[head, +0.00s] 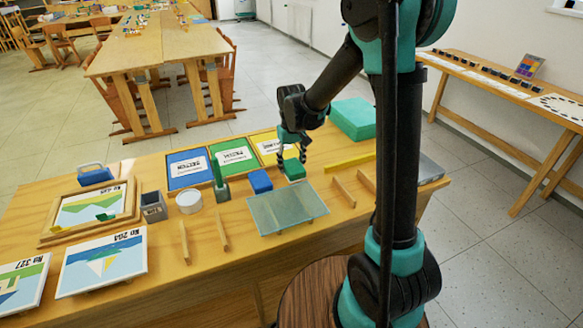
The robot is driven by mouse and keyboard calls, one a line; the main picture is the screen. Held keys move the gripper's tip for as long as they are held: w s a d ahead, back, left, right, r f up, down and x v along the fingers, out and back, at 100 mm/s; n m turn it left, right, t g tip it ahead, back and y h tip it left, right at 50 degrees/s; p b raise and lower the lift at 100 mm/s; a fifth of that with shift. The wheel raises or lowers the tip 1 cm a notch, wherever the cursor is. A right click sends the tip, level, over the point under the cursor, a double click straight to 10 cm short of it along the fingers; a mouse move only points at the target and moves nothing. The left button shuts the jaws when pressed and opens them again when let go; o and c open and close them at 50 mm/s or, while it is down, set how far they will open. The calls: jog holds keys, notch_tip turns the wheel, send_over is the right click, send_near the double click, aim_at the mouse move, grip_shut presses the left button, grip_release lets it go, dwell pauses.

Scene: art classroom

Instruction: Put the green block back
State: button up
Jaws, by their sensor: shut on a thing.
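The green block (294,169) is at the right of a blue block (260,181) on the wooden table. My gripper (293,154) points down over the green block and is shut on it. I cannot tell whether the block touches the table. Three labelled panels lie in a row to the left and behind: a blue one (187,180), a green one (246,163) and a yellow-edged one (264,141), which is partly hidden by my gripper.
A translucent panel (287,208) lies in front of the blocks, with wooden strips (343,191) to its right. A teal box (352,118) stands behind.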

jog(key=shift+f, duration=0.75)
jog(key=shift+f, duration=0.15)
jog(key=o, duration=1.2)
